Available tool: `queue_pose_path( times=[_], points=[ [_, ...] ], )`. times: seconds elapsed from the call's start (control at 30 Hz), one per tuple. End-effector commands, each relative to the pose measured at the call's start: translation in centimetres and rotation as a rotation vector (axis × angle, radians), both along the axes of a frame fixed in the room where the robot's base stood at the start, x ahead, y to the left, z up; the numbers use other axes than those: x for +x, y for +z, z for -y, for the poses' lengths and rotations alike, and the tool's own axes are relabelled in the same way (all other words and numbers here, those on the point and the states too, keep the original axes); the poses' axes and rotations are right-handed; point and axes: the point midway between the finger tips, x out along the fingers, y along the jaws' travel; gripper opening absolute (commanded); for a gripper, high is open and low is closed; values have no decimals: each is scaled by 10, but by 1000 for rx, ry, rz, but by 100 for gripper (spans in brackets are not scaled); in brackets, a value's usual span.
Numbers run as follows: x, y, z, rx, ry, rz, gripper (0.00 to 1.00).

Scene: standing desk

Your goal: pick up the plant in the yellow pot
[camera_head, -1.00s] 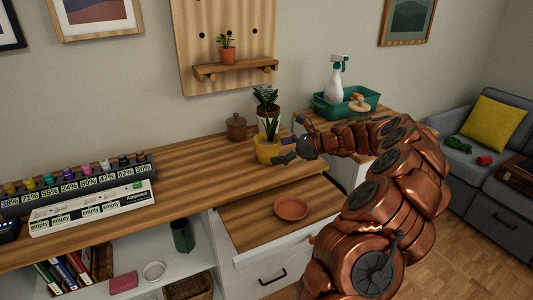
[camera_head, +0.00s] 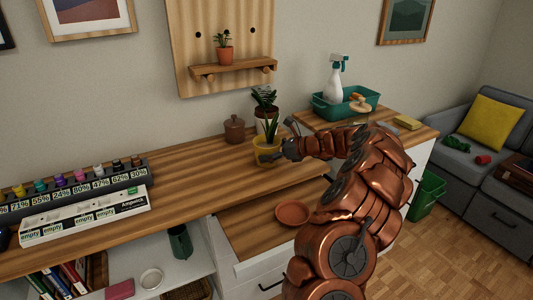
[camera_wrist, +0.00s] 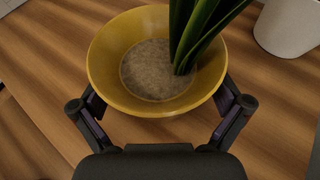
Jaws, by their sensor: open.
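The yellow pot (camera_head: 265,156) with a green spiky plant (camera_head: 271,128) stands upright near the right end of the wooden desk. In the wrist view the yellow pot (camera_wrist: 107,87) fills the upper middle, with soil inside and long green leaves (camera_wrist: 192,38) rising at its right. My gripper (camera_head: 284,151) reaches the pot from the right. In the wrist view my gripper (camera_wrist: 160,103) is open, one finger on each side of the near part of the pot. Whether the fingers touch the pot I cannot tell.
A white pot (camera_wrist: 290,24) with another plant (camera_head: 264,97) stands close behind the yellow pot. A brown lidded jar (camera_head: 234,128) is to its left. A terracotta saucer (camera_head: 293,213) lies on the lower surface in front. A green tray (camera_head: 345,103) with a spray bottle stands at right.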

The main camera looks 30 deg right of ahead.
Motion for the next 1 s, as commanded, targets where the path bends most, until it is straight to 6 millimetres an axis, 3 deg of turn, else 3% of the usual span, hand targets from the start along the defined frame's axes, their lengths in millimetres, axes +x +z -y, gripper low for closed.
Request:
queue_pose_path(
  times=[0.3,1.0],
  points=[
    [7,-2,-6,0,2,1,99],
    [7,-3,-6,0,4,1,26]
  ],
)
